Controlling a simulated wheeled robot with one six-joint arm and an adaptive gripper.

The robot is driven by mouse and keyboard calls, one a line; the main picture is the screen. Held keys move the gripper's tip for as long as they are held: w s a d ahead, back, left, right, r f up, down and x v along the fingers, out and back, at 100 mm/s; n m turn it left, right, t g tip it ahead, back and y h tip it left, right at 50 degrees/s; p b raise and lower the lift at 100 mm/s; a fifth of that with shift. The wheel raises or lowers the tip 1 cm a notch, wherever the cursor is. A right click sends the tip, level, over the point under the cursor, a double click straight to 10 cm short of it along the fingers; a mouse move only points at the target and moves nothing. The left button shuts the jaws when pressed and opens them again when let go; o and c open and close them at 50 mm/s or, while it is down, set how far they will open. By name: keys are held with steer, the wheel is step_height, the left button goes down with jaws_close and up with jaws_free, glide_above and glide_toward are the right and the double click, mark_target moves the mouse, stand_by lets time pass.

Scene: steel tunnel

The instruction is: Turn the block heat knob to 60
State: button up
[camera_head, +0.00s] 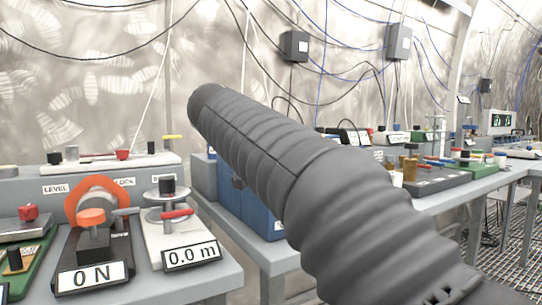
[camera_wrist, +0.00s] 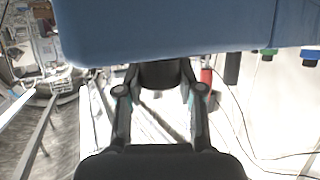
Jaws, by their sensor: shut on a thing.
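In the wrist view a blue box (camera_wrist: 200,35) fills the top of the picture. A dark round knob (camera_wrist: 158,75) stands out from its lower edge, between the two fingers of my gripper (camera_wrist: 161,92). The gripper is shut on this knob. No scale or number on the knob can be read. In the head view the blue box (camera_head: 262,218) stands on a bench behind my arm. My dark ribbed arm crosses in front of it and hides my gripper and the knob.
At the left a grey bench (camera_head: 190,285) holds instruments with "0 N" (camera_head: 92,277) and "0.0 m" (camera_head: 191,256) displays. A long bench (camera_head: 465,187) with several devices runs off to the right. Cables and grey wall boxes (camera_head: 295,45) are above.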

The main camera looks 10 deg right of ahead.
steer(key=shift+f+m+g+h+p, duration=0.1)
steer(key=shift+m+g+h+p, duration=0.35)
steer(key=shift+m+g+h, duration=0.65)
steer(key=shift+m+g, duration=0.4)
steer(key=shift+f, duration=0.1)
steer(key=o, duration=1.2)
steer(key=shift+c, duration=0.2)
steer(key=v, duration=1.2)
steer(key=shift+s, duration=0.1)
